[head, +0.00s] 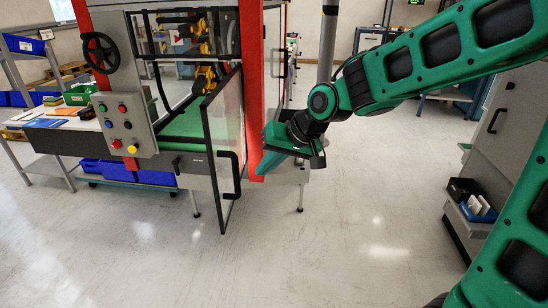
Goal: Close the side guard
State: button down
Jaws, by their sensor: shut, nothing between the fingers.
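The side guard (222,140) is a clear panel in a black frame on the red-posted conveyor machine. It stands swung open, jutting out toward me, with a black handle (232,172) near its lower front edge. The green conveyor belt (190,125) shows through the opening on its left. My green gripper (268,166) is shut and empty, just right of the guard in the picture, by the red post (249,90). I cannot tell whether it touches the guard or the post; the fingertips are small and partly hidden.
A control box (122,122) with buttons and a black handwheel (100,52) are on the machine's left. Blue bins (105,170) sit beneath. A grey cabinet (505,120) and a small box of items (470,195) stand at right. The floor in front is clear.

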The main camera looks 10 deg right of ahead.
jog(key=a, duration=0.4)
jog(key=shift+w+f, duration=0.1)
jog(key=shift+w, duration=0.15)
